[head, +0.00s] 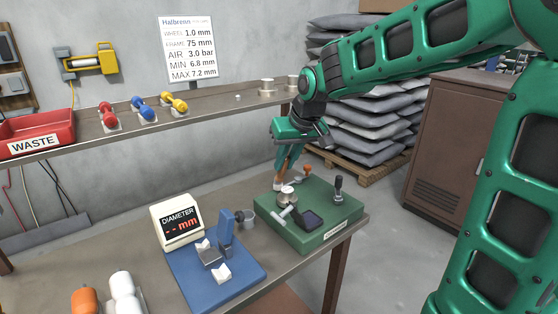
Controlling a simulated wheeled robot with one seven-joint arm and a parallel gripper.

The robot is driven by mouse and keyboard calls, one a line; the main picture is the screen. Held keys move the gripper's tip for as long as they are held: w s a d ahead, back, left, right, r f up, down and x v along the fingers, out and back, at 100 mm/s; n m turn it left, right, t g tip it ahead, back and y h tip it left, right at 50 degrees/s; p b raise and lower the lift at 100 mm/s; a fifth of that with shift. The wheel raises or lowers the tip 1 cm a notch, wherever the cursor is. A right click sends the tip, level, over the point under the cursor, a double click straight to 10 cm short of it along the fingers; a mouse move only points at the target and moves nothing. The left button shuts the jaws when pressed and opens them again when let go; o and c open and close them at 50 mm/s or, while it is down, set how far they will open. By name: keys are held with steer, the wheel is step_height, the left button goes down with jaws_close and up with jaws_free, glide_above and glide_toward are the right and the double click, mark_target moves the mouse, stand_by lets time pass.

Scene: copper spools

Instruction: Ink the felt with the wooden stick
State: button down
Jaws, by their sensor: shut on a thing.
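My gripper (281,176) points down over the back left part of a green board (332,233) on the table. It is shut on a slim thing, most likely the wooden stick, mostly hidden by the fingers. Just below it is a round silvery pot or tin (288,199); I cannot tell whether the held thing touches it. A dark square pad in a frame (313,219), possibly the felt, lies at the front of the board. A pale cylindrical piece (284,213) lies left of the pad.
A black-handled tool (338,189) stands upright at the board's right, and a brown-knobbed piece (307,171) behind. A shelf (204,112) runs behind.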

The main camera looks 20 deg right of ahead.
steer(key=shift+s+d, duration=0.3)
steer(key=shift+s, duration=0.55)
steer(key=shift+w+a+f, duration=0.1)
steer(key=shift+w+a, duration=0.1)
steer(key=shift+w, duration=0.45)
steer(key=shift+w+a+r, duration=0.1)
steer(key=shift+w+a, duration=0.15)
steer(key=shift+w, duration=0.4)
steer(key=shift+w+a+f, duration=0.1)
steer(key=shift+w+a, duration=0.1)
steer(key=shift+w, duration=0.45)
steer(key=shift+r, duration=3.05)
step_height(320, 180, up, 3)
steer(key=shift+s, duration=0.1)
